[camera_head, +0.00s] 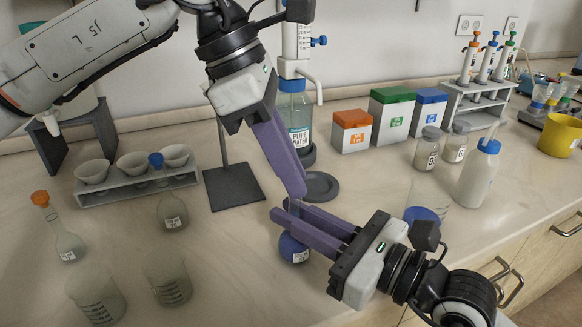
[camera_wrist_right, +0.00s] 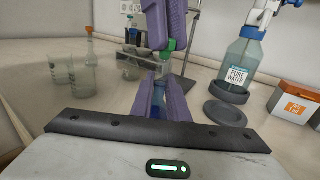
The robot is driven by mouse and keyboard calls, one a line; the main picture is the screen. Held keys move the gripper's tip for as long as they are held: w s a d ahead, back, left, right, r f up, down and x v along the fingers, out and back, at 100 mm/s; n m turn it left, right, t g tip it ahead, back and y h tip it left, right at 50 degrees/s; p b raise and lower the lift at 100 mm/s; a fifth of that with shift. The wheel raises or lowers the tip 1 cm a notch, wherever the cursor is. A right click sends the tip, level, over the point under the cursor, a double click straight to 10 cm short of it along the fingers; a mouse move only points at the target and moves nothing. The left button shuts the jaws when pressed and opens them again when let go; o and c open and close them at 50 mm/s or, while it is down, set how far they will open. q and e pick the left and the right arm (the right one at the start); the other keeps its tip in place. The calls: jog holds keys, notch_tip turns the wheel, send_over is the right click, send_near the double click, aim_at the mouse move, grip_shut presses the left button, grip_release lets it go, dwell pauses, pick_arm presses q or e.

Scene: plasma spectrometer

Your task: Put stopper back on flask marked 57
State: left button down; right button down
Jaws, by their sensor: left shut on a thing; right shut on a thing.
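A round flask with blue liquid (camera_head: 291,247) stands on the bench at the centre of the head view. Its white label is too small to read with certainty. My right gripper (camera_head: 284,213) is shut around the flask's neck from the right. My left gripper (camera_head: 297,192) reaches down from above and is shut on a green stopper (camera_wrist_right: 169,46), which shows in the right wrist view. The stopper is at the top of the neck, directly above my right fingers (camera_wrist_right: 158,92). I cannot tell whether it is seated or just above the mouth. In the head view my fingers hide the stopper.
An orange-stoppered flask (camera_head: 68,245), a blue-stoppered flask (camera_head: 172,212) and two beakers (camera_head: 170,285) stand at left. A dark stand base (camera_head: 233,187) and round dark dish (camera_head: 320,186) lie behind. A beaker with blue liquid (camera_head: 424,215) and white bottle (camera_head: 478,175) are at right.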

pick_arm(q)
jog(key=shift+r, duration=0.4)
dwell(0.4)
jog(key=shift+s+f, duration=0.15)
jog(key=shift+f, duration=0.9)
dwell(0.6)
jog(key=shift+r, duration=0.4)
jog(key=shift+r, duration=0.55)
dwell(0.6)
